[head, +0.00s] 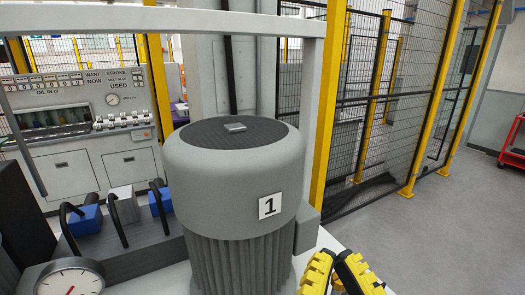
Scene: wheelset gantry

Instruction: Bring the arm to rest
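A yellow and black ribbed pair of parts, which looks like my gripper (339,267), shows at the bottom edge, right of centre. The frame edge cuts it off, and the rest of my arm is not visible. The two parts lean towards each other at their upper ends. I see nothing between them, but I cannot tell whether they are open or shut. The gripper shows just right of the lower part of a big grey motor (234,175) marked 1.
A pressure gauge (70,281) and blue-topped valve blocks (84,219) with black handles stand left of the motor. A pale frame (318,120) rises beside it. Behind are a control panel (75,110) and yellow-posted mesh fencing (385,90). Clear floor (450,235) lies right; a red cart (513,150) stands far right.

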